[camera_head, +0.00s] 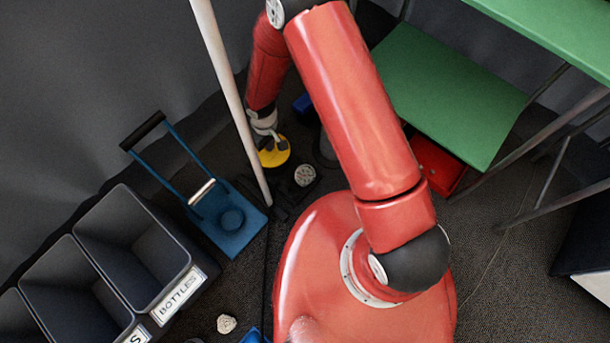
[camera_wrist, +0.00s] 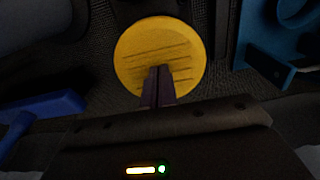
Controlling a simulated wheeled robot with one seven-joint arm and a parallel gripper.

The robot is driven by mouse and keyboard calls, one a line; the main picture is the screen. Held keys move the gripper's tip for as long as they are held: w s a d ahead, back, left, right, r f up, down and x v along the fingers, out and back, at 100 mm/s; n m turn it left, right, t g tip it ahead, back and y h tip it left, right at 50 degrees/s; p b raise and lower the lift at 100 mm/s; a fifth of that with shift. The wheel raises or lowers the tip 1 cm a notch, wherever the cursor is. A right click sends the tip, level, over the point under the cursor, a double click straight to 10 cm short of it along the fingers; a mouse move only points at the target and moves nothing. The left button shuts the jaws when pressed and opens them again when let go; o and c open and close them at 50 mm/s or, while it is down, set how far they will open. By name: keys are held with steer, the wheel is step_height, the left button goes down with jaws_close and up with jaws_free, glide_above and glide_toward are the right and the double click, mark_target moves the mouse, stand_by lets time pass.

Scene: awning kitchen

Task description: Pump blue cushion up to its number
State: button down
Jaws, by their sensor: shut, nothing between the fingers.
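A round yellow pad (camera_head: 274,153) with dark ridges lies low beside the white pole. It also shows in the wrist view (camera_wrist: 150,45). My gripper (camera_head: 269,142) is over this pad; its two fingers (camera_wrist: 160,70) are together with nothing between them, tips against or just above the pad. I cannot tell whether they touch it. I cannot tell whether either is the blue cushion. No number is readable.
A white pole (camera_head: 232,95) stands close to my gripper. A pale round object (camera_head: 305,175) lies right of the pad. A blue hand truck (camera_head: 228,222) and grey bins (camera_head: 135,245) stand at left. A green shelf (camera_head: 440,95) and a red box (camera_head: 434,165) are at right.

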steer(key=shift+f+b, duration=1.05)
steer(key=shift+f, duration=0.5)
steer(key=shift+r+p, duration=2.15)
steer(key=shift+r, duration=1.65)
